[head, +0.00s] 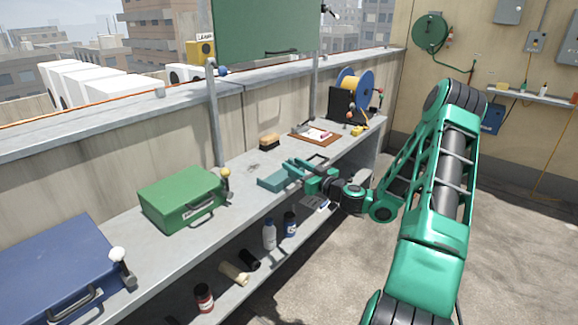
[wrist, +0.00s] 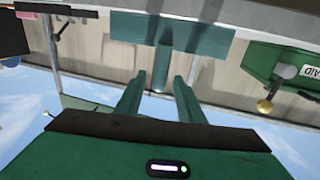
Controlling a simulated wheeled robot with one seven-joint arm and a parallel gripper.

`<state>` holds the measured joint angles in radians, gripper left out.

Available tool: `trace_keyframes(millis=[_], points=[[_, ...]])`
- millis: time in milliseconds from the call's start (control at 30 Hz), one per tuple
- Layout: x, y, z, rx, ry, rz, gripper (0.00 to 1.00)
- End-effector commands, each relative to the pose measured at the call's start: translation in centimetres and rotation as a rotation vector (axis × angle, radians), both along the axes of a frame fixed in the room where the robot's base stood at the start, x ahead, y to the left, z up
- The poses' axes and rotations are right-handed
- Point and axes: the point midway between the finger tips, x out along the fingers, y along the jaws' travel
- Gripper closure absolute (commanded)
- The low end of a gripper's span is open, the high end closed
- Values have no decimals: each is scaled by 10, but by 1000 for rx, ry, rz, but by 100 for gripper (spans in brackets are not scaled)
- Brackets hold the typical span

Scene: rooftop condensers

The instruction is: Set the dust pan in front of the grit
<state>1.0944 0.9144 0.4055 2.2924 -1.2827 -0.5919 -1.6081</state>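The teal dust pan (head: 278,180) lies on the grey workbench near its front edge, and its handle points toward my gripper. The grit (head: 253,168) is a small dark patch on the bench top, left of and behind the pan. My gripper (head: 302,170) is at the handle side of the pan. In the wrist view the dust pan (wrist: 205,38) is at the top, and its handle lies between the two fingers of my gripper (wrist: 159,76), with a narrow gap on each side. The fingers look apart. I cannot make out the grit in the wrist view.
A green first-aid case (head: 183,198) and a blue case (head: 58,272) stand to the left. A brush (head: 268,141) and clipboard (head: 316,134) lie behind. A cable reel (head: 357,90) is at the far end. Bottles (head: 269,235) stand on the lower shelf.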

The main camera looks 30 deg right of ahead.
Motion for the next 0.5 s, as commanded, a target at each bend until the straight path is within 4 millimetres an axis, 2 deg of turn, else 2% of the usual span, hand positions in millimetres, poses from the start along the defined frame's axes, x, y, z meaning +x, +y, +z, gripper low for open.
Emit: trace_keyframes(millis=[100,300,500], points=[[-25,-5,0,4,2,-4,65],[-62,-10,0,3,1,-3,65],[-85,-13,0,1,1,0,65]])
